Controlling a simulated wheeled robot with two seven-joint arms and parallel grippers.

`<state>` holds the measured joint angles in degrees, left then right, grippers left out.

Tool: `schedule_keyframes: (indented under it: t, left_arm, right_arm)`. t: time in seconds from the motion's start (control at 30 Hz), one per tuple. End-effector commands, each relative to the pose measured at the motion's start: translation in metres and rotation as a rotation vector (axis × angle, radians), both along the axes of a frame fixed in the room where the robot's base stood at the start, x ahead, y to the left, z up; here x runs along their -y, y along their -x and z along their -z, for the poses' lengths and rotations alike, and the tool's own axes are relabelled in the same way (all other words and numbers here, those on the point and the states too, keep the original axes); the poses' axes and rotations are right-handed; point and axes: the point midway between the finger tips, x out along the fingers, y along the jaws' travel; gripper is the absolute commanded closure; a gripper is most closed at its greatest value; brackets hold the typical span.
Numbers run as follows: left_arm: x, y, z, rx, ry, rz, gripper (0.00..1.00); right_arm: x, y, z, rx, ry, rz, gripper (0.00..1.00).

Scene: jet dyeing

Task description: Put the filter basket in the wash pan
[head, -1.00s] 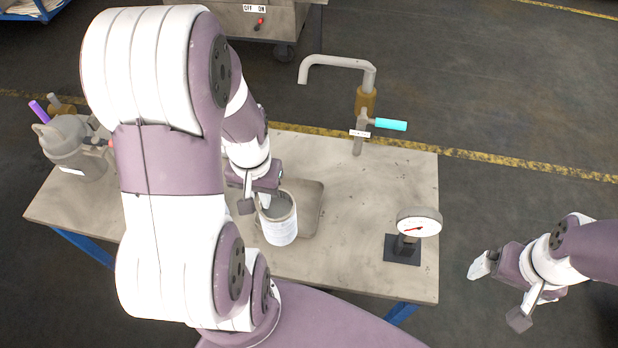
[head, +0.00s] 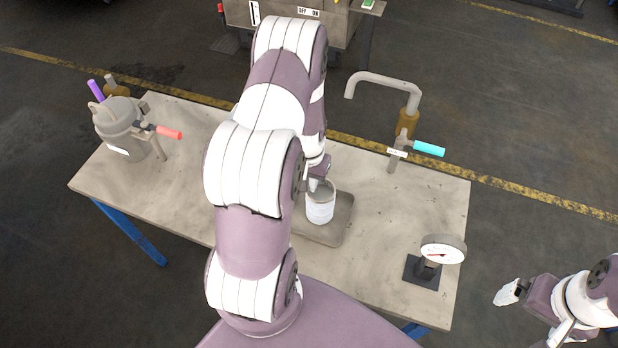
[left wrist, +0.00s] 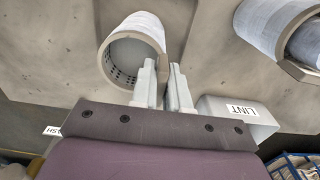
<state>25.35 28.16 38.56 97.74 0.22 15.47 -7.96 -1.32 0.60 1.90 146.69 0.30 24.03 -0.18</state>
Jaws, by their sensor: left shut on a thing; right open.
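The filter basket (head: 320,204) is a light grey cylinder, upright within the outline of the wash pan in the head view. My left gripper (head: 314,184) is shut on its rim; the left wrist view shows both fingers (left wrist: 166,84) at the wall of the basket (left wrist: 140,45), with its perforated inside visible. The wash pan (head: 339,234) is a shallow grey tray, partly hidden by my left arm. I cannot tell whether the basket touches the pan floor. My right gripper (head: 530,318) is open and empty, off the table's right side.
A lidded grey pot (head: 122,125) with a red-handled valve (head: 168,133) stands at the table's left. A pipe with a cyan-handled valve (head: 428,149) stands at the back right, a gauge (head: 442,250) at the front right. A box labelled LINT (left wrist: 235,118) shows in the left wrist view.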

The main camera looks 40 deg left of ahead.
Motion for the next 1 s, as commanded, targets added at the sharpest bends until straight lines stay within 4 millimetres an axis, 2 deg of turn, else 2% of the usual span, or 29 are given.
schedule_keyframes:
  t: [0.23,0.27,0.3,0.33,0.57,0.7,0.77,1.0]
  left_arm:
    - [0.000,0.000,0.004,0.000,0.000,0.000,1.00]
    - [0.000,0.000,0.003,0.000,0.000,0.000,0.75]
    - [0.000,0.000,0.003,-0.001,0.000,0.000,0.62]
    - [0.000,0.000,0.003,-0.001,0.000,0.000,0.60]
    - [0.000,0.000,0.002,-0.001,0.000,0.000,0.60]
    - [0.000,0.000,-0.006,0.002,-0.001,0.000,0.60]
    - [0.000,-0.001,-0.015,0.003,-0.001,0.000,0.60]
    - [0.000,0.000,-0.075,0.005,-0.003,0.000,0.60]
  right_arm:
    - [0.000,0.000,0.004,0.000,0.000,0.000,0.00]
    - [0.000,0.000,0.003,0.000,0.000,0.000,0.00]
    - [0.000,0.000,0.003,0.000,0.000,0.000,0.00]
    - [0.000,0.000,0.002,0.000,0.000,0.000,0.00]
    - [0.000,0.000,0.002,0.000,0.000,0.000,0.00]
    - [0.000,0.000,0.003,0.000,0.000,0.000,0.00]
    - [0.000,0.000,0.006,0.000,0.000,0.000,0.00]
    - [0.000,0.000,0.020,0.000,0.000,0.000,0.00]
